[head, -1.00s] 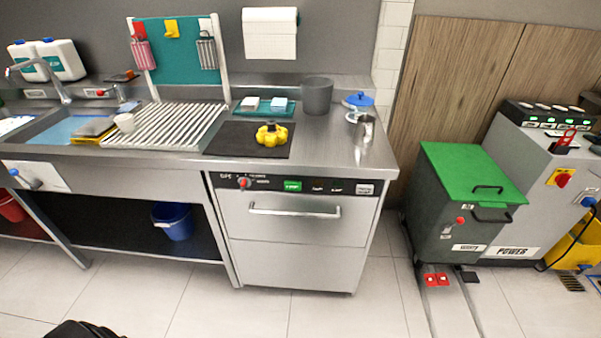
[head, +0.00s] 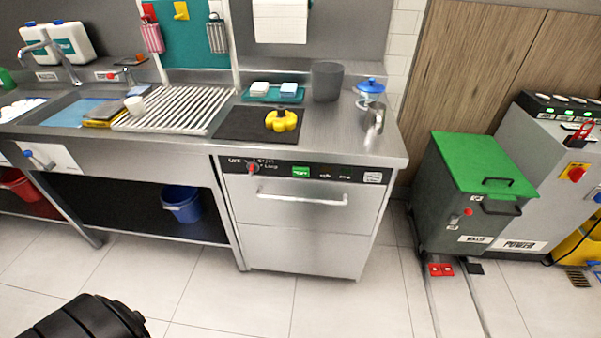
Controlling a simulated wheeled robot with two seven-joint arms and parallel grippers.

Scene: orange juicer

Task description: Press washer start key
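The washer (head: 303,222) is a steel front-loading unit under the right end of the counter, with a bar handle (head: 303,198) and its door shut. A black control strip (head: 270,170) runs along its top. The strip carries a red knob (head: 253,168) at the left, a lit green display or key (head: 301,171) in the middle, small white labels to its right and a white label plate (head: 373,177) at the right end. The lettering is too small to read, so I cannot tell which part is the start key. Neither gripper is in view.
Above the washer the steel counter (head: 345,142) holds a yellow object (head: 282,120) on a black mat (head: 240,124), a grey bin (head: 326,82) and a metal jug (head: 374,117). A green-lidded cart (head: 470,190) stands right of the washer.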

